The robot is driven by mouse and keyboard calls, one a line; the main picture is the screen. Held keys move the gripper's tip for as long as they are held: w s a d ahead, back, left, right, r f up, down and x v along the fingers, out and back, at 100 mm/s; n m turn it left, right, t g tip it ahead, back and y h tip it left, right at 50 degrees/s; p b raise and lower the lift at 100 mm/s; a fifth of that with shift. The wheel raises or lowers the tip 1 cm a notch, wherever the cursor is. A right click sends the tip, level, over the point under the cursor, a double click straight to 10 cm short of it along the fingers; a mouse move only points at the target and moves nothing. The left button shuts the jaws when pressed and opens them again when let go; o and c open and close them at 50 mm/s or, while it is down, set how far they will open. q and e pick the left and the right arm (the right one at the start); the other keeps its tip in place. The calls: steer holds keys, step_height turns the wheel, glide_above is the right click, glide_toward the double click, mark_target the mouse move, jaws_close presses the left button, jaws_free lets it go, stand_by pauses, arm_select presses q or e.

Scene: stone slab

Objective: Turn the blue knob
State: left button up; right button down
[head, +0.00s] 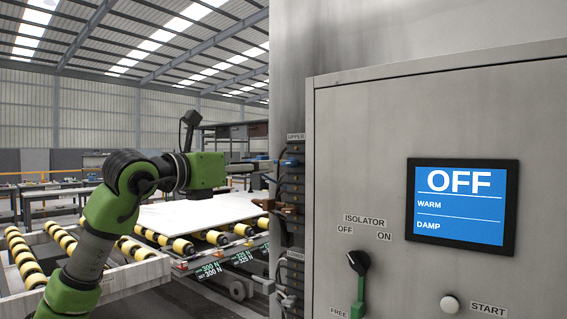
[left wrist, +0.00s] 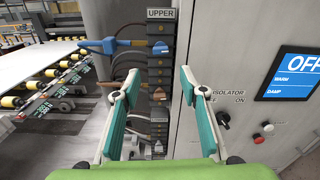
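A blue handle or knob (left wrist: 108,45) sticks out to the left from the top of a dark valve column (left wrist: 160,75) labelled UPPER in the left wrist view. It also shows small in the head view (head: 262,162), to the right of my left gripper. My left gripper (left wrist: 157,78) is open and empty, its teal-padded fingers spread in front of the column. The blue handle lies beyond and above the left fingertip, apart from it as far as I can see. In the head view the left gripper (head: 240,168) shows from the side, its fingers hard to make out. My right gripper is not in view.
A similar brown-orange handle (left wrist: 88,88) sits below the blue one. A grey cabinet (head: 360,120) stands right, with a screen (head: 462,205) reading OFF, a black isolator switch (head: 358,263) and a white START button (head: 449,304). A roller table with a white slab (head: 190,213) stands left.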

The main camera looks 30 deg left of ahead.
mark_target(286, 164)
arm_select(q)
steer(key=w+p, duration=0.1)
steer(key=w, duration=0.2)
steer(key=w+p, duration=0.1)
steer(key=w, duration=0.2)
steer(key=w+d+p, duration=0.1)
steer(key=w+p, duration=0.1)
steer(key=w, duration=0.2)
steer(key=shift+r, duration=0.1)
steer(key=shift+w, duration=0.55)
steer(key=c, duration=1.1)
